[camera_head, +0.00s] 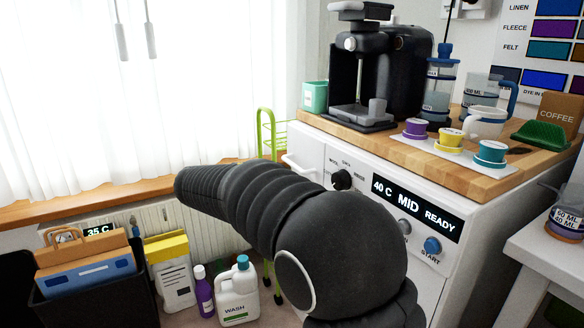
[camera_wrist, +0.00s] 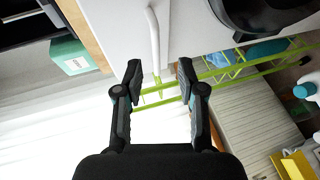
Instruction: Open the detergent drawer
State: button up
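The detergent drawer front (camera_head: 306,150) is a white panel at the upper left of the white washing machine, and it looks flush with the machine. Its white bar handle (camera_head: 298,168) shows just above my dark arm. In the wrist view the handle (camera_wrist: 154,38) stands ahead, roughly in line with the gap between my fingertips. My gripper (camera_wrist: 159,75) is open, one finger to each side of that line, and nothing is held. I cannot tell whether a finger touches the handle. In the head view my arm hides the gripper.
A green wire rack (camera_head: 268,135) stands close beside the machine's left side; its green bars (camera_wrist: 215,75) pass near my fingers. A black knob (camera_head: 341,180) sits right of the drawer. A wooden top (camera_head: 400,150) overhangs above. Detergent bottles (camera_head: 238,295) stand on the floor below.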

aim_at(292, 163)
jog(key=shift+n+t, duration=0.3)
jog(key=shift+t, duration=0.3)
jog(key=w+d, duration=0.1)
jog(key=w, duration=0.3)
jog(key=w+d+f+p, duration=0.1)
jog(key=w, duration=0.3)
jog(key=w+d+f, duration=0.1)
jog(key=w+d, duration=0.1)
jog(key=w, duration=0.2)
jog(key=shift+w+f, duration=0.1)
jog(key=shift+w, duration=0.1)
grip_shut()
